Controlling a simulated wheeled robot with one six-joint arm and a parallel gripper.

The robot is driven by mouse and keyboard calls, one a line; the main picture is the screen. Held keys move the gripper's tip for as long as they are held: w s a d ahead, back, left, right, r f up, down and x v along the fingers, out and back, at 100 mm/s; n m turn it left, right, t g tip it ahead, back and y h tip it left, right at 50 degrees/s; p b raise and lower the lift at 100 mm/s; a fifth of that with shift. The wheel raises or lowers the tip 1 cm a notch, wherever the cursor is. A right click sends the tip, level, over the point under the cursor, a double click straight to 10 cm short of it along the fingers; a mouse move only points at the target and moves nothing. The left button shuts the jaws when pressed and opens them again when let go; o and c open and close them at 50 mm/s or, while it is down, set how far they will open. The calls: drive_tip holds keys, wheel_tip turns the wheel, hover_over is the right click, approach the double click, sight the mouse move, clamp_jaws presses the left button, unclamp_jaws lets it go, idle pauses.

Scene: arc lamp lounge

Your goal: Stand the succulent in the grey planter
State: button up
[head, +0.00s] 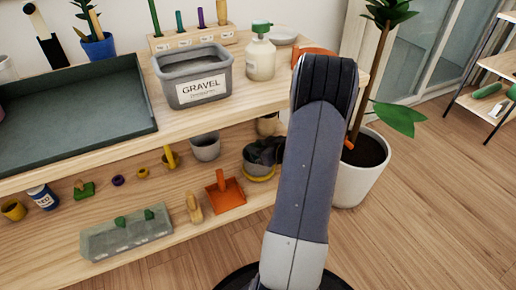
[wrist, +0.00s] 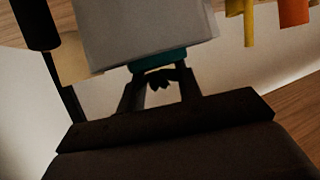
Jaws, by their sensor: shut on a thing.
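My gripper (wrist: 160,90) shows in the wrist view as dark fingers closed around a small dark, spiky-leaved shape, which looks like the succulent (wrist: 158,78). A teal band lies just beyond it; I cannot tell whether it belongs to the held thing. In the head view my arm hides the gripper and what it holds. A round grey pot that may be the grey planter (head: 205,148) stands on the lower shelf, left of my arm.
A grey gravel bin (head: 194,88), a pump bottle (head: 261,58) and a dark tray (head: 75,112) stand on the upper top. An orange dustpan (head: 225,194) and a grey trough (head: 127,238) are lower. A large white pot (head: 358,180) with a plant stands right of my arm.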

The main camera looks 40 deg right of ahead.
drive_tip(key=shift+f, duration=0.2)
drive_tip(key=o, duration=1)
drive_tip(key=shift+r, duration=0.1)
drive_tip(key=shift+s+r, duration=0.1)
drive_tip(key=shift+r, duration=0.15)
drive_tip(key=p+v, duration=0.4)
drive_tip(key=v, duration=0.7)
drive_tip(key=shift+s+r, duration=0.1)
drive_tip(key=shift+s, duration=0.25)
drive_tip(key=shift+o, duration=0.5)
